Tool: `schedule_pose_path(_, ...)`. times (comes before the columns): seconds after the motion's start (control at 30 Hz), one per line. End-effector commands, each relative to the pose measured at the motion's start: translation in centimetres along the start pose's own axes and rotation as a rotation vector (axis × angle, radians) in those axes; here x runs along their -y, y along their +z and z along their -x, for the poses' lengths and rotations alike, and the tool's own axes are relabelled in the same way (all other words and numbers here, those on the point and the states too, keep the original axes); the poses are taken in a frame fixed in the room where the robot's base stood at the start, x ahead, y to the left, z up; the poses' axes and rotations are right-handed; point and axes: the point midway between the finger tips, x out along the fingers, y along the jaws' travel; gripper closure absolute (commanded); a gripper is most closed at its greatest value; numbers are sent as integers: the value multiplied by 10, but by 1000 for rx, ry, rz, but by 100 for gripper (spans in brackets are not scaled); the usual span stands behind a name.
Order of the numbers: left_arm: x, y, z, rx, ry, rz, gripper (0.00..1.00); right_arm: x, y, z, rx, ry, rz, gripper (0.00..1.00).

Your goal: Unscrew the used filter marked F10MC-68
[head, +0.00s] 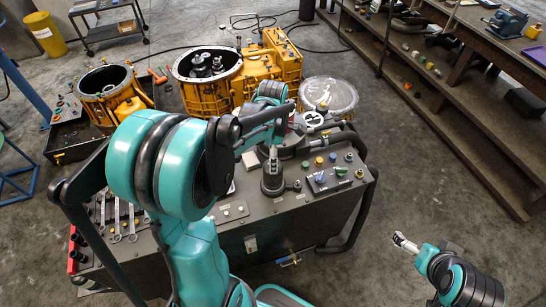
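No marking F10MC-68 can be read at this size, so I cannot tell for certain which part is the used filter. A dark, upright cylindrical part (273,182) stands on the cart top (236,206), near its middle. My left arm reaches over the cart from the left. Its gripper (273,154) seems to point down just above the dark part. Whether its fingers touch that part, and how far they are open, cannot be made out. My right gripper (399,239) is at the lower right, over bare floor, away from the cart. Its finger opening is unclear.
Several wrenches (116,220) lie at the cart's left. A small panel with coloured caps (332,178) is at its right. Yellow transmission housings (207,95) stand behind. A wooden shelf (440,110) runs along the right. The floor between cart and shelf is clear.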

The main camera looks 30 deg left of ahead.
Motion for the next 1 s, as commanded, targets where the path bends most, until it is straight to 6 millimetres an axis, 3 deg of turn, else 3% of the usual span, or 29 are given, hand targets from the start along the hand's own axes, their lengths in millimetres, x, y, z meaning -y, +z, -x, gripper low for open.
schedule_pose_path(0.07,0,0,9,0,0,0,25,0,-4,6,0,0,0,0)
schedule_pose_path(0.37,0,0,8,0,0,-7,21,0,-3,5,0,0,0,0)
schedule_pose_path(0.47,0,0,9,0,0,-88,21,0,-6,9,0,0,0,0)
schedule_pose_path(0.57,-1,0,12,0,0,-287,21,0,-13,18,0,0,0,0)
schedule_pose_path(0.8,-1,0,16,0,0,-940,21,0,-30,42,0,0,0,0)
schedule_pose_path(1.0,0,0,14,0,0,-1276,21,0,-36,50,0,0,0,0)
